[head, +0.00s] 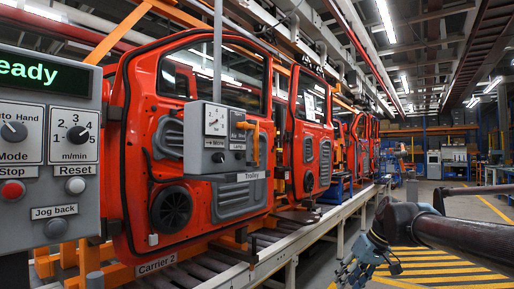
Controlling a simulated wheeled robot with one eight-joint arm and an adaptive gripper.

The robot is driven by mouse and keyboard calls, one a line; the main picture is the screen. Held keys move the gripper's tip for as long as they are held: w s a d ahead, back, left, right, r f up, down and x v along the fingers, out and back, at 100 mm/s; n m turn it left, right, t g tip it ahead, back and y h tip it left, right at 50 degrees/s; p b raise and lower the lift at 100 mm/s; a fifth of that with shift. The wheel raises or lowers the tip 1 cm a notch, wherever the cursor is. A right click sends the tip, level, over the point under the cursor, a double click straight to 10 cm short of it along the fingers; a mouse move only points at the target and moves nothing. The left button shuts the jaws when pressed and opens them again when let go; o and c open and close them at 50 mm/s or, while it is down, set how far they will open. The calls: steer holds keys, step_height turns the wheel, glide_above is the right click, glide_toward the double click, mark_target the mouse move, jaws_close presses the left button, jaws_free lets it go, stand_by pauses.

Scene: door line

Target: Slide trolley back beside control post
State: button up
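The trolley (205,140) is a grey box hanging from a vertical pole in front of a red car door. It carries small dials and an orange handle (254,141) on its right side. A "Trolley" label shows just below it. The control post (88,172) stands at the left edge, cut off by the picture. It has a green display ending in "eady", two dials, a red Stop button and a Jog back button. A gap with red door showing lies between trolley and post. My gripper (356,275) is low at the right, apart from the trolley; its fingers are too small to read.
A red door labelled Carrier 2 (140,215) stands on the conveyor line, with more red doors (311,130) behind it. The conveyor rail (262,263) runs along the front. Open floor with yellow stripes (440,266) lies right. Workbenches stand far back.

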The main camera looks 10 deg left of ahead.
steer(key=w+a+r+n+y, duration=0.2)
steer(key=w+a+r, duration=0.2)
steer(key=r, duration=0.4)
steer(key=w+a+r+n+y, duration=0.2)
steer(key=w+a+r+y, duration=0.15)
steer(key=r, duration=0.35)
steer(key=w+a+r+n+y, duration=0.2)
steer(key=w+a+r, duration=0.25)
steer(key=r, duration=0.35)
step_height(320, 180, up, 18)
steer(key=n+t+y, duration=0.1)
steer(key=n+y, duration=0.4)
glide_above(256, 161)
steer(key=w, duration=0.1)
steer(key=shift+w+a+r, duration=0.1)
steer(key=shift+w+r, duration=0.1)
